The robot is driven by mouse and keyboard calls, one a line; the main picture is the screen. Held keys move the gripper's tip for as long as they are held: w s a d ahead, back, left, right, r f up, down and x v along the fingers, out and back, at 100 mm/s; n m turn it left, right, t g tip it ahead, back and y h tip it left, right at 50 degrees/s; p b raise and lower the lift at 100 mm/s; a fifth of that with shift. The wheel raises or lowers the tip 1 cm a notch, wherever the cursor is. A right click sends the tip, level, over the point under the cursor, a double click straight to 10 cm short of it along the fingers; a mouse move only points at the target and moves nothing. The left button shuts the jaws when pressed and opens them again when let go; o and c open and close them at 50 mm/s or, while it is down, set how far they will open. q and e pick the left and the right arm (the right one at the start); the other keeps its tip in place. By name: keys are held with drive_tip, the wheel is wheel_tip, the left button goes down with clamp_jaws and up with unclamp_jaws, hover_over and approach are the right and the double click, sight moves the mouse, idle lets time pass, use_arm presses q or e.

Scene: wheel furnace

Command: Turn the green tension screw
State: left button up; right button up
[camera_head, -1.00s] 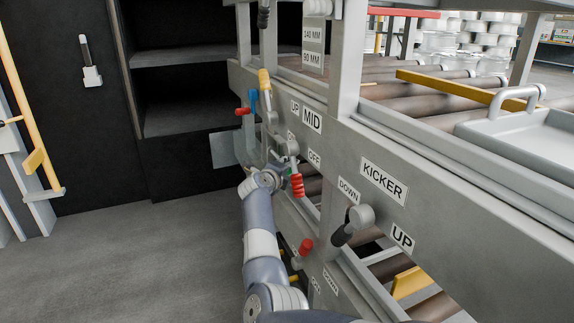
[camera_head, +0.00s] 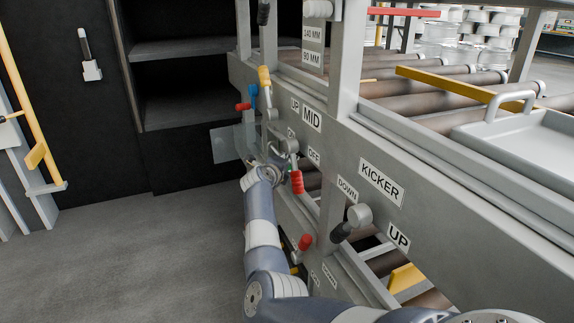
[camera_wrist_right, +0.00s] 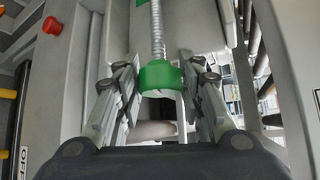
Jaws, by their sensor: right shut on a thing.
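The green tension screw (camera_wrist_right: 160,79) has a round green head on a grey threaded rod, in the middle of the right wrist view. My right gripper (camera_wrist_right: 163,68) has its fingers closed on either side of the green head. In the head view my right arm reaches up to the frame's left end, below the MID label (camera_head: 312,120). There the wrist hides the screw and most of the fingers. My left gripper is not in view.
Close to my right wrist are a red-handled lever (camera_head: 297,182), a yellow-handled lever (camera_head: 264,78) and a translucent panel (camera_head: 228,143). The KICKER lever (camera_head: 352,222) sits farther right. A red button (camera_wrist_right: 52,25) is at the wrist view's upper left. Floor to the left is clear.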

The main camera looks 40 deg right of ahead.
drive_tip(key=shift+f, duration=0.3)
drive_tip(key=o, duration=0.9)
drive_tip(key=shift+a, duration=0.1)
drive_tip(key=shift+o, duration=0.8)
drive_tip(key=shift+r, duration=0.2)
drive_tip(key=v, duration=0.7)
drive_tip(key=shift+s+a, duration=0.15)
drive_tip(key=shift+r, duration=0.1)
